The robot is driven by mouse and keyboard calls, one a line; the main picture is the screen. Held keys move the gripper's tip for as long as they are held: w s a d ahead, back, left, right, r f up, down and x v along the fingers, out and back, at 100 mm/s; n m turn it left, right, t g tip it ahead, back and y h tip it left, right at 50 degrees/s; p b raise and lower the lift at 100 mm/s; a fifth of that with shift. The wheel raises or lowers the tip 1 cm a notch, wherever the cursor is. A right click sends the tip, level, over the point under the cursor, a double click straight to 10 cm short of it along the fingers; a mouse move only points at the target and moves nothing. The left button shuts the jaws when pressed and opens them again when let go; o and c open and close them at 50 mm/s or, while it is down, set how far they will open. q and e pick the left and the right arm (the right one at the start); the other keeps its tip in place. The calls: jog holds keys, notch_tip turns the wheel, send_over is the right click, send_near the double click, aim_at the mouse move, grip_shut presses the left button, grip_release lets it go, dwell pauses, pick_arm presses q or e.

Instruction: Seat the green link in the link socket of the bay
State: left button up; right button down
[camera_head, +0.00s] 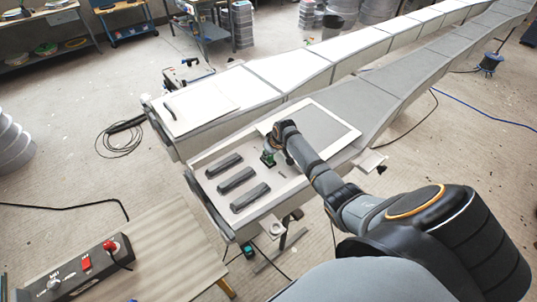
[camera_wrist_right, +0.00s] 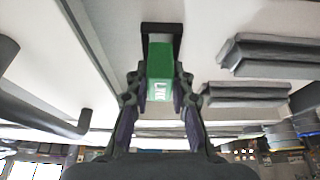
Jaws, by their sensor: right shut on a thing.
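The green link (camera_head: 268,161) is at the gripper of my right arm, in the shallow bay (camera_head: 285,187) of the near mould. In the wrist view the green link (camera_wrist_right: 160,70) is a block with white lettering, between the two fingers of my right gripper (camera_wrist_right: 160,95), which is shut on it. A black U-shaped bracket (camera_wrist_right: 162,27) surrounds the link's far end. I cannot tell whether it is the link socket or part of the link, nor whether the link is seated. My left gripper is out of view.
Several dark grey bars, such as this one (camera_head: 236,180), lie left of the gripper in the bay. A pale frame with a grey panel (camera_head: 325,125) lies behind. A control box with red buttons (camera_head: 80,268) sits on the wooden table (camera_head: 165,245) at lower left.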

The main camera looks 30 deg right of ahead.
jog(key=shift+f, duration=0.35)
dwell(0.3)
jog(key=shift+r+p, duration=0.4)
jog(key=shift+r, duration=0.1)
dwell(0.4)
jog(key=shift+s+a, duration=0.1)
jog(key=shift+s, duration=0.05)
jog(key=shift+p, duration=0.6)
dwell(0.7)
jog(key=shift+f+b, duration=0.4)
jog(key=shift+f, duration=0.1)
dwell(0.3)
